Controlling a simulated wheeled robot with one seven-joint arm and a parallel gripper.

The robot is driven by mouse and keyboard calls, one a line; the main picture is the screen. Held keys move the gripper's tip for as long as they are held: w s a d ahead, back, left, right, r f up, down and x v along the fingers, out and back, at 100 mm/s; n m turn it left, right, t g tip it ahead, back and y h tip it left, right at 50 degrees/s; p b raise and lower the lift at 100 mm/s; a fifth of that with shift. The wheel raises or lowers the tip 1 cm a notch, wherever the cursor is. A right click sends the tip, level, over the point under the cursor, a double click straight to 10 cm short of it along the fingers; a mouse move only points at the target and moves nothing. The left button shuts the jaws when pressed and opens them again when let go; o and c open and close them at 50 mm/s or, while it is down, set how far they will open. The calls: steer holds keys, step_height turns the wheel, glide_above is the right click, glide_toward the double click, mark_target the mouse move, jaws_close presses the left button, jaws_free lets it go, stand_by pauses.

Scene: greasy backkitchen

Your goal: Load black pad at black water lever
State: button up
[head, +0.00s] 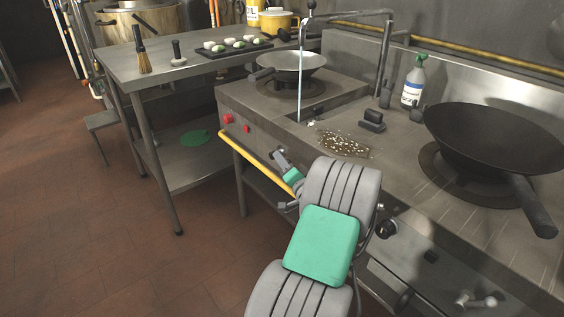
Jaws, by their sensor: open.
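A black block-shaped pad with a raised grip (372,120) sits on the steel wok range, right of the running water stream. A dark upright lever (386,94) stands just behind it, near the tap's base; I cannot tell for sure that it is the water lever. My gripper (281,160) is at the range's front edge, beyond my grey and mint arm, left of and apart from the pad. It is open, and I see nothing between its fingers. My arm hides part of the gripper and the range front.
A tap (345,20) runs water onto the range. A brown patch with white bits (342,143) lies before the pad. A large wok (495,140), spray bottle (413,82) and smaller wok (291,66) stand around. A yellow rail (258,160) runs along the front.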

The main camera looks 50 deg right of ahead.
steer(key=shift+w+d, duration=0.25)
steer(key=shift+w, duration=0.3)
steer(key=shift+c, duration=0.5)
jaws_close()
stand_by(0.5)
